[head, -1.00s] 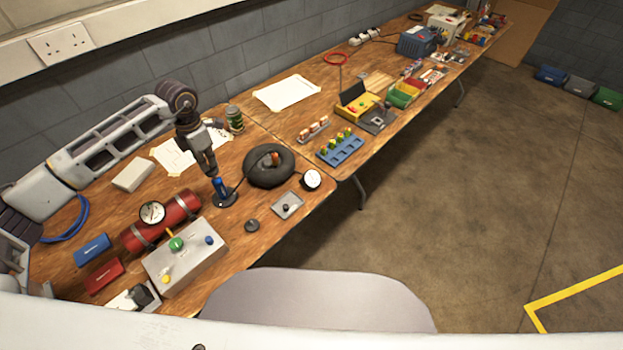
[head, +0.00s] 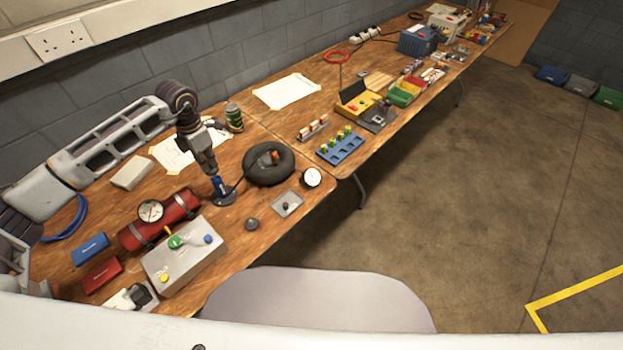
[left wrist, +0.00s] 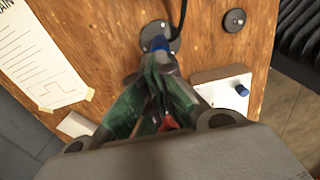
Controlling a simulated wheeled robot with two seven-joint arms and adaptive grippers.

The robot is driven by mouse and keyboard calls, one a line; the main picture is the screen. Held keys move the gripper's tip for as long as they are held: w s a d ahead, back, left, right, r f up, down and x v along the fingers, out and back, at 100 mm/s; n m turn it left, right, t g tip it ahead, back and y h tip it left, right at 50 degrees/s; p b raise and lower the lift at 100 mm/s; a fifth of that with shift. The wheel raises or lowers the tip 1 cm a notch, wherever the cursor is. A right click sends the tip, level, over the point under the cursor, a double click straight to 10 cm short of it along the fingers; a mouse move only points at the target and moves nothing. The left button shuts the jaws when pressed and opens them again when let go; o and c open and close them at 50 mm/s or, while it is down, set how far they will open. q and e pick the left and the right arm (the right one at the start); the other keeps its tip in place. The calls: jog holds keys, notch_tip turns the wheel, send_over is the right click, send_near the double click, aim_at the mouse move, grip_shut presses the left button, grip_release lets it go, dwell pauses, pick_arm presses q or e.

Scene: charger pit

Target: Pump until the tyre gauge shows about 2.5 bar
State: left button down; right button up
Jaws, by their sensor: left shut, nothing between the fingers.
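The blue pump (head: 221,187) stands on a dark round base on the bench, and in the left wrist view the pump (left wrist: 158,44) shows just beyond my fingertips. My left gripper (head: 212,172) points down at the pump's top, shut and empty. I cannot tell whether its tips touch the pump. The black tyre (head: 268,165) lies flat to the right of the pump, with a dark hose between them. The white round gauge (head: 312,178) stands right of the tyre, and its needle is too small to read. My right gripper is not seen.
A red tank (head: 160,219) with its own dial and a grey control box (head: 185,255) with knobs stand at the front left. A small grey plate with a knob (head: 287,204) and a dark puck (head: 251,224) lie near the front edge. A green can (head: 234,118) stands behind.

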pick_arm(q)
jog(key=shift+f+b, duration=0.65)
jog(key=shift+f, duration=0.45)
jog(key=shift+r+p, duration=0.9)
jog(key=shift+r, duration=0.85)
jog(key=shift+f, duration=0.15)
jog(key=shift+f+b, duration=1.2)
jog(key=shift+f, duration=0.4)
jog(key=shift+r+p, duration=0.85)
jog(key=shift+r, duration=0.9)
notch_tip(320, 180, up, 7)
jog(key=p, duration=0.3)
jog(key=shift+p, duration=0.35)
jog(key=shift+s+f, duration=0.1)
